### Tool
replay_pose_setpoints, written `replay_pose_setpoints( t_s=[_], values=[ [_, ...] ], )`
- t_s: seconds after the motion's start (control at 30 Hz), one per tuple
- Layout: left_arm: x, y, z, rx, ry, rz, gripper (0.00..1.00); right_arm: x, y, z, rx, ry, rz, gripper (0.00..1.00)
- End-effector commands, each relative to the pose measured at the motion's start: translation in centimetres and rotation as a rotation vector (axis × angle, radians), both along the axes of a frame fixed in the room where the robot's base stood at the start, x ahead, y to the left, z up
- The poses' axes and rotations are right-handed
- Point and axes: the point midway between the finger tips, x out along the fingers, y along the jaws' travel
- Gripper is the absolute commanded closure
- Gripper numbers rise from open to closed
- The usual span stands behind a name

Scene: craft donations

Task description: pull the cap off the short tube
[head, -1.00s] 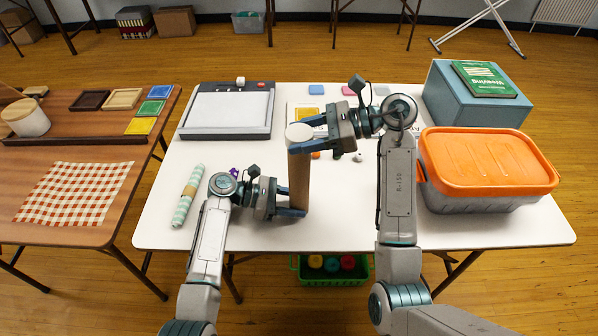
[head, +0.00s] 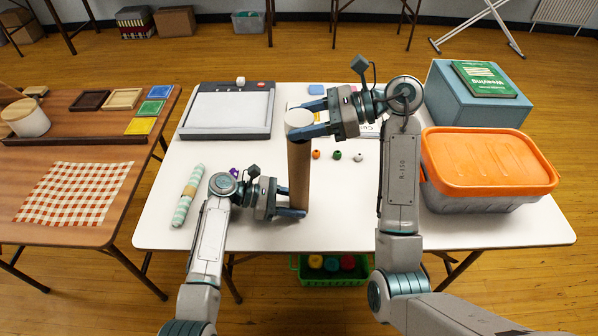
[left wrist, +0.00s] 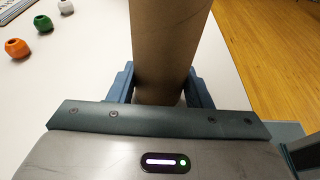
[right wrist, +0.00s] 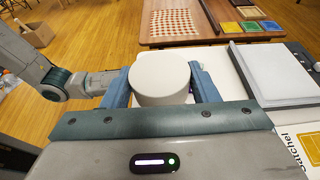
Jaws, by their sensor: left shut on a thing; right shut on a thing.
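The short tube (head: 299,175) is brown cardboard and stands about upright near the middle of the white table. My left gripper (head: 291,212) is shut on its lower part; the left wrist view shows the tube (left wrist: 168,50) between the fingers. The white round cap (head: 299,119) is at the tube's top. My right gripper (head: 312,118) is shut on the cap, with a finger on each side. The cap (right wrist: 160,78) fills the space between the fingers in the right wrist view. I cannot tell whether a gap separates cap and tube.
A mint patterned roll (head: 187,196) lies left of my left arm. Orange, green and white beads (head: 337,155) lie right of the tube. A paper trimmer (head: 227,112) is behind left. An orange-lidded bin (head: 487,165) and blue box (head: 476,100) stand at right.

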Motion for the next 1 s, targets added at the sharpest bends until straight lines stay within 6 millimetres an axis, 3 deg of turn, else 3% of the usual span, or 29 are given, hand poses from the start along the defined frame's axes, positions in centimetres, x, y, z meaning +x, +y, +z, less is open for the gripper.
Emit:
replay_pose_setpoints(
  t_s=[0.27, 0.3, 0.4, 0.77, 1.0],
  values=[
    [0.0, 0.0, 0.0, 0.0, 0.0, 0.0, 0.68, 0.0, 0.0, 0.1, 0.0, 0.0, 0.0, 0.73],
    [0.0, 0.0, 0.0, 0.0, 0.0, 0.0, 0.47, 0.0, 0.0, 0.1, 0.0, 0.0, 0.0, 0.73],
    [0.0, 0.0, 0.0, 0.0, 0.0, 0.0, 0.3, 0.0, 0.0, 0.1, 0.0, 0.0, 0.0, 0.73],
    [0.0, 0.5, 0.1, 0.001, -0.001, 0.001, 0.3, 0.0, 0.0, 0.0, 0.0, 0.0, 0.0, 0.73],
    [0.1, 4.6, 1.2, 0.005, -0.003, 0.001, 0.3, 0.0, 0.0, -0.5, 0.0, 0.0, 0.0, 0.73]
  ],
)
